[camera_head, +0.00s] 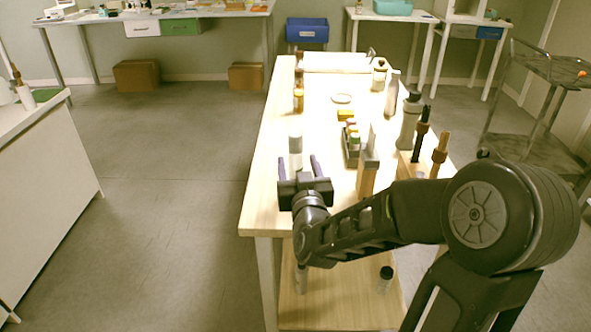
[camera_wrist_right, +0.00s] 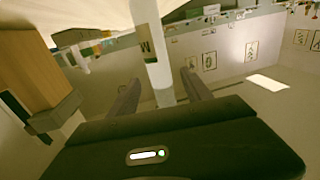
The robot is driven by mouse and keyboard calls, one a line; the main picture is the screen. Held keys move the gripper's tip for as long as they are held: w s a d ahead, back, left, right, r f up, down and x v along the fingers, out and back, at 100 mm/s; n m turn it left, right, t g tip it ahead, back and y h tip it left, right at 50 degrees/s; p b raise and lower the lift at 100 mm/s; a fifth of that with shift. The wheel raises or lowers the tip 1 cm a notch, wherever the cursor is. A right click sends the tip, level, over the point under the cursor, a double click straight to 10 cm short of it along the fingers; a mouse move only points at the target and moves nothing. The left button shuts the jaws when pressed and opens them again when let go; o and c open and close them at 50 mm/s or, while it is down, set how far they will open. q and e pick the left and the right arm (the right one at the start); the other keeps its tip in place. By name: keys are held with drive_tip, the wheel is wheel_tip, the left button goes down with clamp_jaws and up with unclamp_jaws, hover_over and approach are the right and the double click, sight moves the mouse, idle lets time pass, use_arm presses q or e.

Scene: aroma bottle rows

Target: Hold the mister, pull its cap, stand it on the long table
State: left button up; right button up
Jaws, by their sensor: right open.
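A slim white bottle, which looks like the mister (camera_head: 295,150), stands upright near the left edge of the long table (camera_head: 262,205). In the right wrist view the white bottle (camera_wrist_right: 151,40) carries a small label with a dark mark. My right gripper (camera_head: 298,161) is open, and its fingers point at the bottle from the near side. In the right wrist view the bottle lies between the two fingers (camera_wrist_right: 160,80), with gaps on both sides. I cannot tell where its cap begins. My left gripper is not in view.
A wooden block with a grey top (camera_head: 368,178) stands right of my gripper. Beyond it are a dark rack (camera_head: 351,150), a grey bottle (camera_head: 408,125) and dark and brown droppers. Amber bottles (camera_head: 298,98) stand farther back along the left edge.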

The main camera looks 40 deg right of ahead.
drive_tip(key=shift+x, duration=0.75)
drive_tip(key=shift+x, duration=2.65)
drive_tip(key=shift+r, duration=0.2)
clamp_jaws()
